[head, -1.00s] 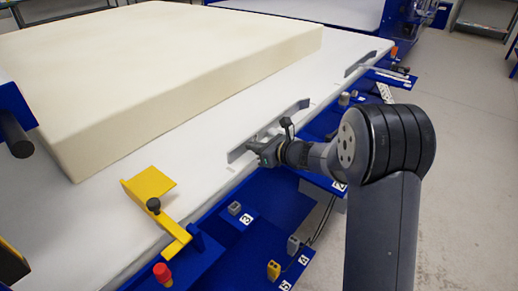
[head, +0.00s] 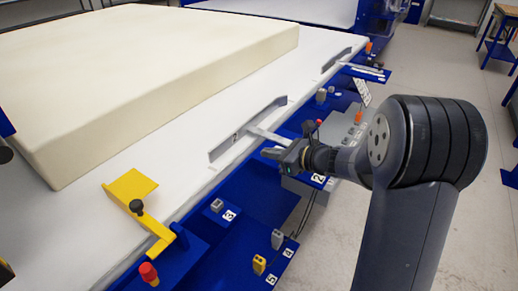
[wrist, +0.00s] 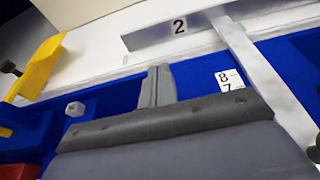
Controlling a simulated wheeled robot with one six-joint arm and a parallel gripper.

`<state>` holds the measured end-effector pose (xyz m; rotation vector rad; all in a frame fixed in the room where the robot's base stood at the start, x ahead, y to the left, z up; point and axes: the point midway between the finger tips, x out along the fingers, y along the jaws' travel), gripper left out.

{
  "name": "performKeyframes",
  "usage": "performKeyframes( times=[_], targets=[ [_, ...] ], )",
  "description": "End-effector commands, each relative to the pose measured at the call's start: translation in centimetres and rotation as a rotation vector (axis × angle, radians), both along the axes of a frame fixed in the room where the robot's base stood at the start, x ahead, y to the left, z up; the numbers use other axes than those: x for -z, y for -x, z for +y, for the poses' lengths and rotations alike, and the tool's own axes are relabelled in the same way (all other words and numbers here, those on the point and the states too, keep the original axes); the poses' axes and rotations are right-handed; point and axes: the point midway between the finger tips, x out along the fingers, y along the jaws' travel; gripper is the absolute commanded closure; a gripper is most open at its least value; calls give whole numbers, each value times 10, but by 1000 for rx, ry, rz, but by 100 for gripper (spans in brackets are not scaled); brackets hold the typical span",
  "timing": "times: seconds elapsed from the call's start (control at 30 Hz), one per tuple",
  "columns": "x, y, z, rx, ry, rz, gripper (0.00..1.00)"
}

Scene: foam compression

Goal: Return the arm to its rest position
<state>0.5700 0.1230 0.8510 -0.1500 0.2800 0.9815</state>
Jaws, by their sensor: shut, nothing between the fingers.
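My gripper (head: 272,154) is shut and empty. In the head view it is over the front edge of the blue-framed bench, just in front of the metal plate marked 2 (head: 222,145). My arm reaches it from the right. In the wrist view its closed fingers (wrist: 158,84) point up the picture against the blue bench frame. The plate marked 2 (wrist: 155,35) stands beyond them, apart from them. A metal bar (wrist: 262,75) runs from the plate to the right of the fingers.
A large cream foam block (head: 150,85) lies on the white bench top (head: 190,185). A yellow bracket (head: 130,187) and red knob (head: 148,271) are at the left front. Connectors marked 3, 4 and 5 sit along the blue frame. Open grey floor (head: 480,230) is at right.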

Motion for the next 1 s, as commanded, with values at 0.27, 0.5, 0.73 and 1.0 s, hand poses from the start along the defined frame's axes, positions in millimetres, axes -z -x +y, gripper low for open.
performKeyframes(
  times=[0.27, 0.5, 0.73, 1.0],
  targets=[
    [-2, 3, -4, -1, 0, -1, 100],
    [0, 0, 0, -2, 0, 1, 100],
    [11, -16, 27, -4, 1, 1, 100],
    [27, -45, 70, -4, 0, 0, 100]
  ],
)
